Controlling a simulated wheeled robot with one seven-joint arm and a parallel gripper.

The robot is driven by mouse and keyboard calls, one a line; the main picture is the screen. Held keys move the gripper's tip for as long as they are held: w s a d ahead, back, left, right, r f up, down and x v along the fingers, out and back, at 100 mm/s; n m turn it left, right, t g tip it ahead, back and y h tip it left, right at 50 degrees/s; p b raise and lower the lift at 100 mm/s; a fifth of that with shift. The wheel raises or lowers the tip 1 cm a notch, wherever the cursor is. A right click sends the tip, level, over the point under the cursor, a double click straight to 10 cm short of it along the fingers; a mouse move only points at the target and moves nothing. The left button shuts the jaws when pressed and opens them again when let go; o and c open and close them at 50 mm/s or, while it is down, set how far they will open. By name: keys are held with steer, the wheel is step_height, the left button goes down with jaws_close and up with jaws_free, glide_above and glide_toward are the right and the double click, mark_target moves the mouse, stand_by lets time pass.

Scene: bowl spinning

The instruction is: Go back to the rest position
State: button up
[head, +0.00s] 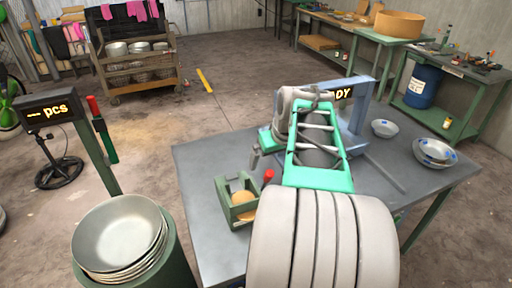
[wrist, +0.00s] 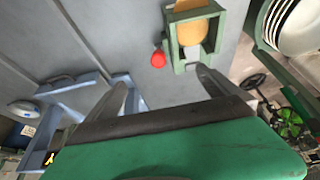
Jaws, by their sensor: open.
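My gripper (head: 254,160) is open and empty above the grey table (head: 205,168). In the wrist view its two fingers (wrist: 165,88) stand wide apart with nothing between them. My arm covers the middle of the table in the head view. A small green frame (head: 238,212) with a tan round piece (head: 243,200) in it sits at the table's front left edge, in front of the gripper. It also shows in the wrist view (wrist: 218,45). A red knob (head: 268,176) is beside the frame.
A stack of metal bowls (head: 120,235) stands on a green stand left of the table. A blue-grey frame (head: 362,118) with a display rises behind my arm. A small bowl (head: 384,128) and stacked blue-patterned bowls (head: 435,153) sit on the table's right side. A display post (head: 95,150) stands at left.

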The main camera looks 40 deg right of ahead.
steer(key=s+a+f+m+g, duration=0.3)
steer(key=s+a+f+m, duration=0.1)
steer(key=s+a+f, duration=0.45)
steer(key=w+a+r+n+t+y, duration=0.1)
steer(key=a+n, duration=0.6)
steer(key=a, duration=1.2)
step_height(320, 180, up, 2)
steer(key=shift+w+r+t, duration=0.1)
steer(key=shift+w+t, duration=0.4)
steer(key=shift+w, duration=0.35)
steer(key=shift+a, duration=0.1)
steer(key=shift+c, duration=0.2)
